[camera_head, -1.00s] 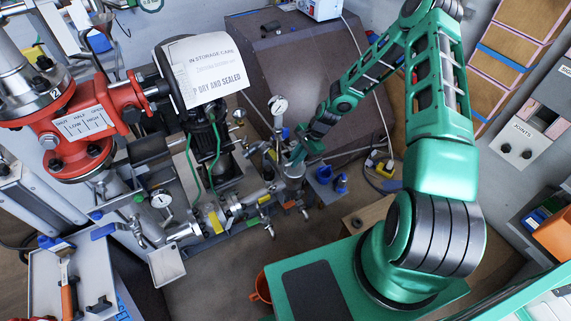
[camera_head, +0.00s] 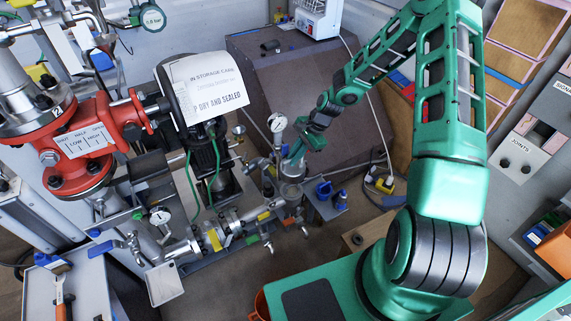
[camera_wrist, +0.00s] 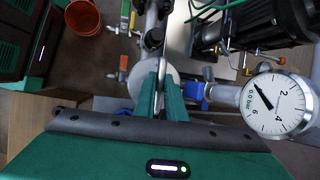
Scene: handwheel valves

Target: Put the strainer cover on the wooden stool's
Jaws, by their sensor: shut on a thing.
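My gripper (camera_head: 297,151) is low over the pipework in the head view, pointing down. Its green fingers (camera_wrist: 159,96) are shut on a thin grey part of the strainer cover. The cover seems to be the pale round disc (camera_wrist: 172,74) behind the fingers in the wrist view; the fingers hide part of it. In the head view a silver round body (camera_head: 291,171) stands just below the fingertips; I cannot tell whether the cover still touches it. The wooden stool's tan top (camera_head: 358,238) shows to the right, partly hidden by my arm, with a small dark round thing on it.
A pressure gauge (camera_head: 277,122) stands close to my gripper; it is large in the wrist view (camera_wrist: 276,104). A blue fitting (camera_head: 324,190) lies right of the silver body. Pipes and a red valve (camera_head: 82,150) fill the left. An orange bucket (camera_wrist: 83,17) is upper left in the wrist view.

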